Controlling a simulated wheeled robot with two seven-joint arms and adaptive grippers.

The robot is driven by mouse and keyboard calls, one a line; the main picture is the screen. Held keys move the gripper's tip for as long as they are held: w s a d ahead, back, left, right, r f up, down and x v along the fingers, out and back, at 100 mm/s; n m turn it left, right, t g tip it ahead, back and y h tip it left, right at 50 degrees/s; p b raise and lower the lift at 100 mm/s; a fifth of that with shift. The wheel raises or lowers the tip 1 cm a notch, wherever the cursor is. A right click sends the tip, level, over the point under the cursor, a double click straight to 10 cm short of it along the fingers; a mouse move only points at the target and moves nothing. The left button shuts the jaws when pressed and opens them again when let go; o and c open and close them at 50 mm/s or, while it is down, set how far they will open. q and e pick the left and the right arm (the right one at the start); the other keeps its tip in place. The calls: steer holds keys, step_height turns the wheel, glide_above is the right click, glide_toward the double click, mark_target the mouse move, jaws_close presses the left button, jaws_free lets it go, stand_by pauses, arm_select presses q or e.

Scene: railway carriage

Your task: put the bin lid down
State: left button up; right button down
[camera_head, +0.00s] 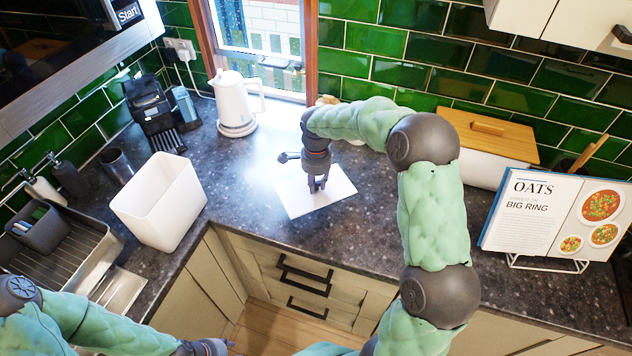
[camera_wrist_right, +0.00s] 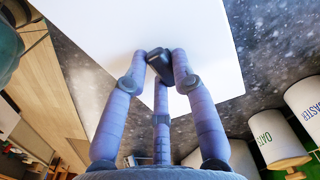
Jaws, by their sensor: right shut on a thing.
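The bin lid (camera_head: 335,201) is a flat white square with a small dark handle (camera_wrist_right: 157,66). It lies level at or just above the dark worktop; I cannot tell whether it touches. It also fills the upper middle of the right wrist view (camera_wrist_right: 205,40). My right gripper (camera_head: 316,185) points down over the lid, its fingers shut around the handle. The white bin (camera_head: 152,213) stands open to the left, without a lid on it. My left gripper (camera_head: 216,347) is low at the bottom edge, away from the lid, partly cut off; its finger state is unclear.
A white kettle (camera_head: 236,105) and coffee machine (camera_head: 152,110) stand behind the bin. A wooden-lidded bread box (camera_head: 490,135) and recipe book (camera_head: 555,215) are on the right. The sink (camera_head: 90,265) is at left. Bare worktop (camera_head: 245,185) lies between bin and lid.

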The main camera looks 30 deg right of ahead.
mark_target(316, 190)
steer(key=shift+f+b, duration=1.75)
steer(key=shift+f, duration=1.1)
steer(key=shift+f, duration=0.2)
steer(key=c, duration=0.9)
jaws_free()
steer(key=shift+c, duration=0.2)
steer(key=c, duration=0.4)
steer(key=shift+r, duration=0.15)
steer(key=shift+r+p, duration=1.4)
steer(key=shift+r, duration=0.95)
